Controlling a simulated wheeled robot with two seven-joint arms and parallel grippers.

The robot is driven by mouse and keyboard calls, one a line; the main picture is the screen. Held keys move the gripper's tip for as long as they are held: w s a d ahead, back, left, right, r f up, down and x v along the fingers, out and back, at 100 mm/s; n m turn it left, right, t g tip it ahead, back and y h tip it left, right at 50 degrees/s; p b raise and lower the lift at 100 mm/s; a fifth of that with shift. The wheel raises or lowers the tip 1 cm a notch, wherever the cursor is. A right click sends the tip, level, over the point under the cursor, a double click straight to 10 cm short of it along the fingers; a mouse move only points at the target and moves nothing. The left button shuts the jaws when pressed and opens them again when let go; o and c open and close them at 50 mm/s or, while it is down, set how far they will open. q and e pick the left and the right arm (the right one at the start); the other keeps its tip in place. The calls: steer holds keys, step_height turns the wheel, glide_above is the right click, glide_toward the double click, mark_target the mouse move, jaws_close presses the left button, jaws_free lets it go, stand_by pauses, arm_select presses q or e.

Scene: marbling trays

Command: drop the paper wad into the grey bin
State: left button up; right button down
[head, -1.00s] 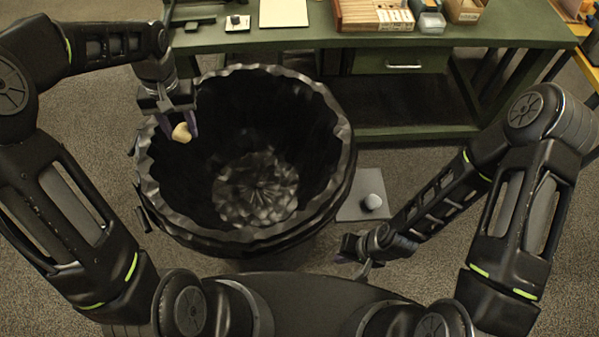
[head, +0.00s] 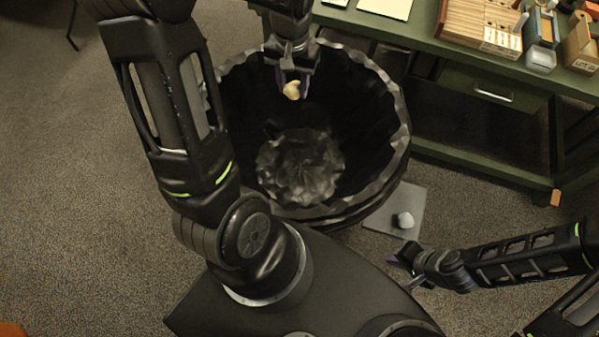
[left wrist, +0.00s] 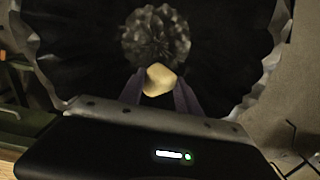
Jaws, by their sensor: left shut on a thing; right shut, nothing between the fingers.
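The paper wad (head: 292,90) is a small cream lump. My left gripper (head: 293,88) is shut on it and holds it above the open mouth of the bin, near its far rim in the head view. In the left wrist view the wad (left wrist: 159,80) sits between the two purple fingertips, with the bin's dark inside behind it. The bin (head: 395,130) is large, dark grey to black, round, with a wavy rim, and stands on the floor. My right gripper (head: 398,257) is shut and empty, low to the right of the bin.
A green table (head: 420,38) stands behind and right of the bin, with wooden blocks (head: 480,22), small containers and a drawer. A grey plate with a knob (head: 403,220) lies on the floor right of the bin.

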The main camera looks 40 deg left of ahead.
arm_select(q)
step_height(320, 180, down, 6)
steer(key=b, duration=0.3)
steer(key=shift+r+b, duration=0.25)
steer(key=shift+b, duration=0.15)
steer(key=o, duration=1.4)
step_height(320, 180, up, 8)
steer(key=shift+f, duration=0.1)
steer(key=shift+s, duration=0.1)
